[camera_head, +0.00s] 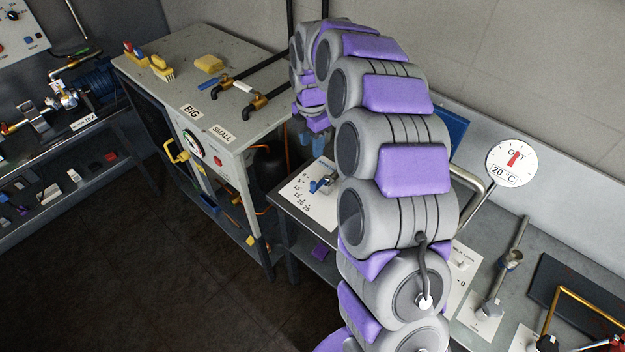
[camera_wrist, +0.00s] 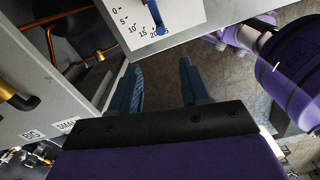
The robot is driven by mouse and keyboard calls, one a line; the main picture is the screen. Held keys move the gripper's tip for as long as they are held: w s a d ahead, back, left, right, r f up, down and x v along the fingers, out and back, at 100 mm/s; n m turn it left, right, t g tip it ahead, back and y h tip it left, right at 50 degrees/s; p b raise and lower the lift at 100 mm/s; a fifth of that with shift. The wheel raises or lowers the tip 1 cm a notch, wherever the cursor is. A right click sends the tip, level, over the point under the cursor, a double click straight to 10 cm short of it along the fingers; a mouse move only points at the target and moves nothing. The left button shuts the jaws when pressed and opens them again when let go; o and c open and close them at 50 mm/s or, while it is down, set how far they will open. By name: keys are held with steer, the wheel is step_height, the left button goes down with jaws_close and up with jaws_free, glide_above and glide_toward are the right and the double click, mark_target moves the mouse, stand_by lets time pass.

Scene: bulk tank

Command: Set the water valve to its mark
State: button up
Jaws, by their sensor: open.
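A white scale plate (camera_head: 300,194) with numbers from 0 upward lies on the grey bench left of my arm. A small valve with a blue handle (camera_head: 322,184) stands on it. In the wrist view the plate (camera_wrist: 112,38) is at the top, and the blue handle (camera_wrist: 157,18) points toward the higher numbers, near 20. No label naming the water valve is readable. My gripper (camera_head: 311,141) is above and beyond the plate. In the wrist view its two blue fingers (camera_wrist: 163,85) are apart, with only floor between them. They are clear of the handle.
A grey cabinet (camera_head: 205,75) carries BIG and SMALL labels, brass-fitted hoses, a sponge and brushes. More fittings (camera_head: 488,308) stand on the bench at right. Dark floor is open at lower left.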

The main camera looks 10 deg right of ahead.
steer(key=b, duration=0.2)
glide_above(313, 182)
steer(key=f, duration=0.9)
steer(key=shift+s+d+f, duration=0.1)
steer(key=shift+d+f, duration=0.2)
steer(key=shift+f, duration=0.05)
steer(key=f, duration=0.4)
steer(key=a+f, duration=0.1)
steer(key=f, duration=0.1)
steer(key=shift+f+b, duration=0.3)
steer(key=shift+f, duration=0.1)
steer(key=shift+d+f, duration=0.35)
steer(key=shift+f, duration=0.15)
steer(key=shift+c, duration=0.3)
steer(key=shift+a, duration=0.25)
steer(key=c, duration=0.4)
jaws_close()
